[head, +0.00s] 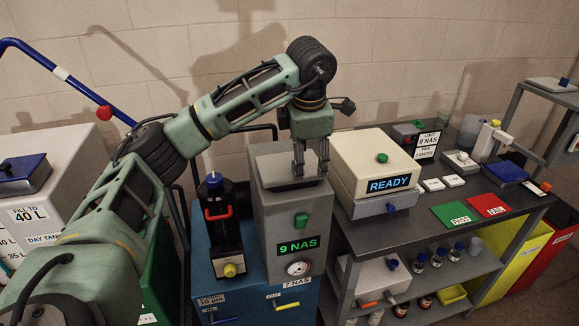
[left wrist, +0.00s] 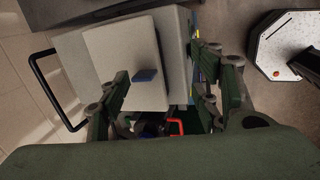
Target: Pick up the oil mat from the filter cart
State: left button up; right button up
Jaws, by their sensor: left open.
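The filter cart (head: 206,268) is a blue base carrying a grey cabinet (head: 265,217) with a green "9 NAS" display and a black filter unit (head: 229,234) with a red handle. My left gripper (head: 310,170) points down, open, with its fingers at the cabinet's flat grey top. The left wrist view shows a pale rectangular panel (left wrist: 112,52) with a small blue block (left wrist: 146,75) between and beyond the fingers. I cannot tell whether this panel is the oil mat. No mat shows clearly in the head view; the fingers cover part of the cabinet top.
A grey bench (head: 423,188) stands close on the right, with a cream "READY" device (head: 369,164), a green PASS card (head: 457,214) and a red FAIL card (head: 490,205). A white tank (head: 75,165) stands on the left. The wall is close behind the cart.

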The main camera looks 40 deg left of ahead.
aim_at(274, 169)
pick_arm(q)
jog(key=shift+n+y, duration=0.3)
jog(key=shift+y, duration=0.2)
jog(key=a+f+p, duration=0.2)
jog(key=w+a+f+p, duration=0.1)
jog(key=a+f+p, duration=0.1)
jog(key=f, duration=0.1)
jog(key=shift+w, duration=0.1)
jog(key=shift+w+f, duration=0.15)
jog(key=shift+f, duration=0.3)
jog(key=c, duration=1.3)
